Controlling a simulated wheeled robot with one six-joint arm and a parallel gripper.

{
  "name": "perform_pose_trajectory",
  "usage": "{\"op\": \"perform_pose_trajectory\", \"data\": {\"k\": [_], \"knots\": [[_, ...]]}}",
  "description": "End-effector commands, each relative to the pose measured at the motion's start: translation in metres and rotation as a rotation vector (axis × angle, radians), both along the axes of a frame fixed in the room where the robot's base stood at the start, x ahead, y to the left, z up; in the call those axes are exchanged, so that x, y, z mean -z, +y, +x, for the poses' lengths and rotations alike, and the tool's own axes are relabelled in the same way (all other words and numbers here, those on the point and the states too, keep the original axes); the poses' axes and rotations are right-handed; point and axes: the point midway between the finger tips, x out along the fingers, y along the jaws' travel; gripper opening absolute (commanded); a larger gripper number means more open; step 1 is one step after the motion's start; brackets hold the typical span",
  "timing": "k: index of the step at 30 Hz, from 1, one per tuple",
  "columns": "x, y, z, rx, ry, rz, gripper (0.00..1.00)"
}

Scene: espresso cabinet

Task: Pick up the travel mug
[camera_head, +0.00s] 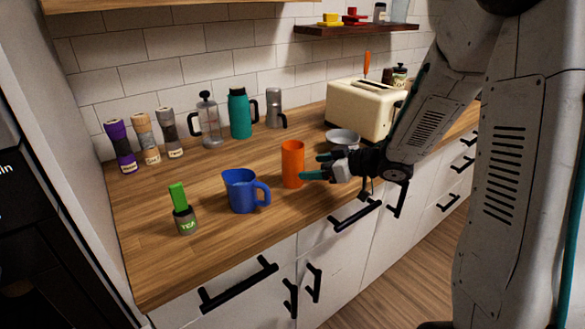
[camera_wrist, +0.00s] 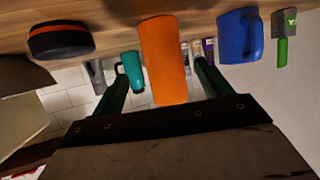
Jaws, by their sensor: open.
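The orange travel mug (camera_head: 292,165) is a tall, plain tumbler without a handle. It stands upright on the wooden counter near the front edge. My gripper (camera_head: 312,167) is open just to its right, with the fingers pointing left toward it. The nearer fingertip overlaps the mug's right edge in the head view. In the wrist view, which is upside down, the mug (camera_wrist: 163,58) appears centred between the two spread fingers of my gripper (camera_wrist: 160,70). I cannot tell how far the fingers reach along its sides, and I see no contact.
A grey bowl (camera_head: 343,139) is behind my gripper. A teal flask (camera_head: 240,114), French press (camera_head: 209,121) and cream toaster (camera_head: 361,109) stand at the back.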

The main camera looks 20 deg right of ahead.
Motion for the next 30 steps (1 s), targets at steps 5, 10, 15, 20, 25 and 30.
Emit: {"op": "perform_pose_trajectory", "data": {"k": [5,10,15,20,25,30], "knots": [[0.008,0.014,0.011,-0.018,0.000,0.014,0.77],[0.013,0.027,0.026,-0.017,0.000,0.012,0.77],[0.020,0.044,0.045,-0.015,0.001,0.012,0.77],[0.025,0.051,0.054,-0.013,-0.001,0.011,0.77],[0.024,0.051,0.054,-0.012,-0.001,0.011,0.77],[0.024,0.050,0.054,-0.012,-0.001,0.011,0.44]]}}
